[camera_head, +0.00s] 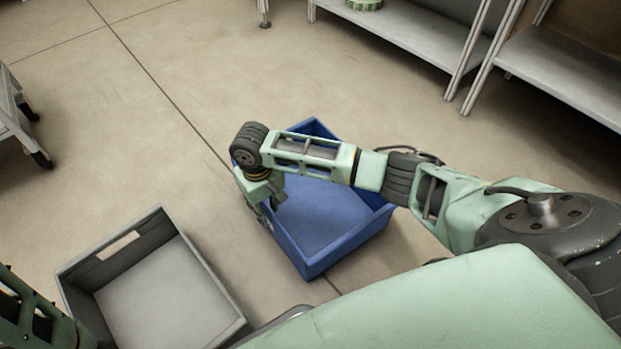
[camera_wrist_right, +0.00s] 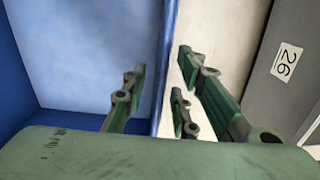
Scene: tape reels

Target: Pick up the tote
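A blue tote (camera_head: 320,215), open and empty, stands on the floor in the middle of the head view. My right arm reaches across it, and my right gripper (camera_head: 264,212) points down at its left wall. In the right wrist view the gripper (camera_wrist_right: 163,85) is open. One finger is over the inside of the blue tote (camera_wrist_right: 95,50) and the others are outside, with the wall's rim between them and a visible gap on each side. My right arm hides part of the blue tote. My left gripper is not in view; only part of my left arm shows.
A grey tote (camera_head: 205,268), empty, stands on the floor to the lower left; in the right wrist view it bears a label "26" (camera_wrist_right: 287,62). Metal shelves (camera_head: 420,32) stand at the top right. A wheeled cart (camera_head: 14,120) is at the left edge. Floor beyond the totes is clear.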

